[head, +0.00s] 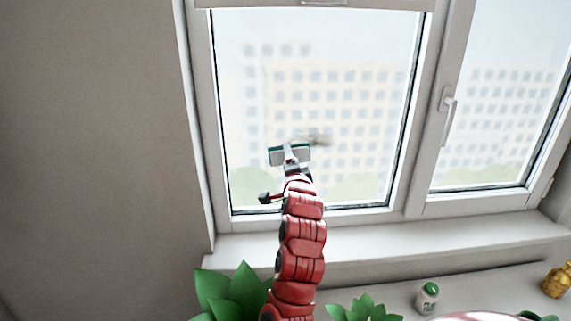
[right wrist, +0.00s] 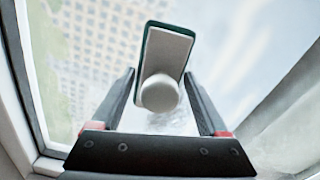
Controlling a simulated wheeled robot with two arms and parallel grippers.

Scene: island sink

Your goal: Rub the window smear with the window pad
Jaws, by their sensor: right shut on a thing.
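The window pad (head: 276,156) is a grey block with a dark green face and a round knob. In the head view it is in front of the lower middle of the left window pane (head: 330,85). My right gripper (head: 292,165) is shut on the pad. In the right wrist view the pad (right wrist: 170,52) stands out between the fingers, with its knob toward me. The window smear (head: 319,140) is a brownish blur just right of and above the pad, partly behind it. I cannot tell whether the pad touches the glass. My left gripper is not in view.
The window frame (head: 418,130) borders the pane, and a handle (head: 447,103) is on the right sash. Below the sill (head: 400,240) stand green plants (head: 235,292), a green-capped jar (head: 427,297) and a golden bottle (head: 557,280).

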